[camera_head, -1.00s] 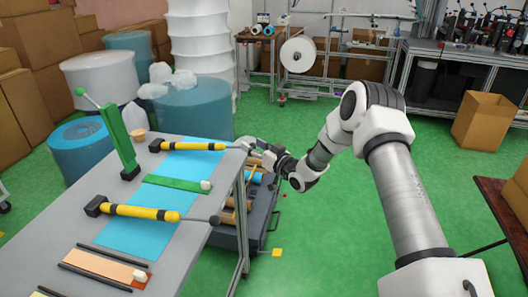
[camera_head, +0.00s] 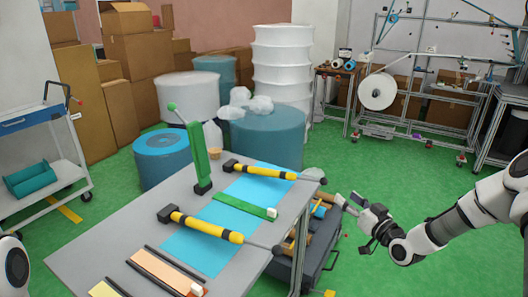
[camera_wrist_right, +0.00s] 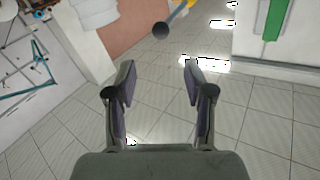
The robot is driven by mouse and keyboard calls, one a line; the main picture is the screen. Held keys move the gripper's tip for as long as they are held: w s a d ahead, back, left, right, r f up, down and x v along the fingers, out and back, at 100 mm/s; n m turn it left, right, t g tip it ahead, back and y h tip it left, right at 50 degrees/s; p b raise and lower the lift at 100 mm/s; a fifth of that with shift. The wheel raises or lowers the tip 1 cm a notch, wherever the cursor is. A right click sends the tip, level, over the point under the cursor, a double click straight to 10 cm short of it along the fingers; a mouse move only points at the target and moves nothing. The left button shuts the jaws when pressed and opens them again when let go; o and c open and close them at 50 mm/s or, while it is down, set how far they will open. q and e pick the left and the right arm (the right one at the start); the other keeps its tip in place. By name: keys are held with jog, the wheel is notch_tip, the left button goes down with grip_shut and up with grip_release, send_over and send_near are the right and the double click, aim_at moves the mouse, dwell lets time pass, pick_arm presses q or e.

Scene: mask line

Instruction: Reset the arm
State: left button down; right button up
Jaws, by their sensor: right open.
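My right arm reaches in from the right in the head view. Its gripper (camera_head: 352,203) is beside the table's right edge, over the floor and a low dark cart. In the right wrist view the two fingers (camera_wrist_right: 160,78) are spread apart with nothing between them. My left gripper is not seen; only a white, rounded arm part shows at the bottom left corner of the head view.
A grey table (camera_head: 90,250) carries two yellow-black tools (camera_head: 265,172) (camera_head: 207,225), an upright green piece (camera_head: 197,155) and blue mats (camera_head: 190,250). Big rolls (camera_head: 270,140) and boxes (camera_head: 140,62) stand behind. Green floor (camera_head: 420,180) is open on the right.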

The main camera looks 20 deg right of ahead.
jog(key=s+a+f+n+g+y, duration=0.15)
jog(key=s+a+f+g, duration=0.3)
jog(key=a+f, duration=0.55)
jog(key=s+a+f+n+g+y, duration=0.15)
jog(key=s+a+f+g, duration=0.3)
jog(key=a+f, duration=0.55)
jog(key=s+a+f+g+h, duration=0.1)
jog(key=s+a+f+g, duration=0.15)
jog(key=s, duration=0.35)
jog(key=s+a+f+g+h, duration=0.1)
jog(key=s+f, duration=0.3)
jog(key=s, duration=0.2)
jog(key=s+d+m+g+h, duration=0.1)
jog(key=s+g, duration=0.1)
jog(key=s, duration=0.5)
jog(key=s+d+f+m+g+h, duration=0.1)
jog(key=s+g+h, duration=0.1)
jog(key=s, duration=0.5)
jog(key=shift+s+d+g, duration=0.25)
jog(key=shift+d+g, duration=0.05)
jog(key=shift+g, duration=0.45)
jog(key=shift+w, duration=0.1)
